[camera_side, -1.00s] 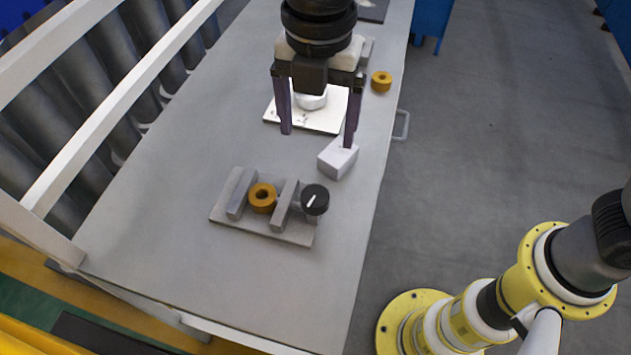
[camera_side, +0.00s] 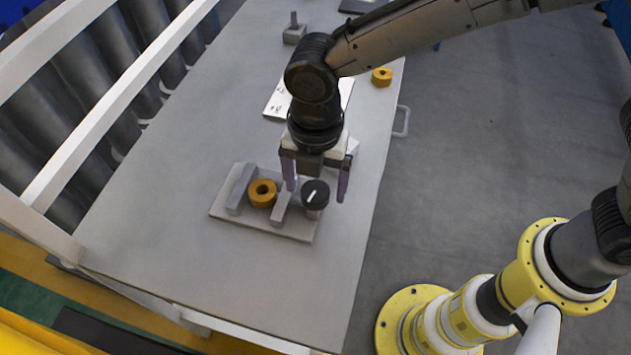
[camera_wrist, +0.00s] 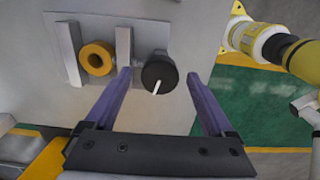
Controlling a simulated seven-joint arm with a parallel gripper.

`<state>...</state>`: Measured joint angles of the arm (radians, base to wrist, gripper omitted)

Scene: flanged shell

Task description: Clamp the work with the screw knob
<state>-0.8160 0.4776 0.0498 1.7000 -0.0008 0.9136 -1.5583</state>
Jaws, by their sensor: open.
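The clamp fixture (camera_side: 297,229) is a grey base plate with two upright jaws on the grey table. A brass-coloured ring, the work (camera_side: 262,193), sits between the fixed jaw (camera_side: 240,187) and the moving jaw (camera_side: 281,207). It also shows in the wrist view (camera_wrist: 97,58). The black screw knob (camera_side: 315,194), with a white mark, is at the fixture's right end and also shows in the wrist view (camera_wrist: 159,71). My gripper (camera_side: 316,188) is open, pointing down, its fingers on either side of the knob in the side view. In the wrist view the fingertips (camera_wrist: 159,72) flank the knob without visible contact.
A white block, mostly hidden behind my gripper, stands on the table. A second brass ring (camera_side: 382,76), a white plate (camera_side: 277,102) and a grey block with a post (camera_side: 294,32) lie farther back. The table front is clear.

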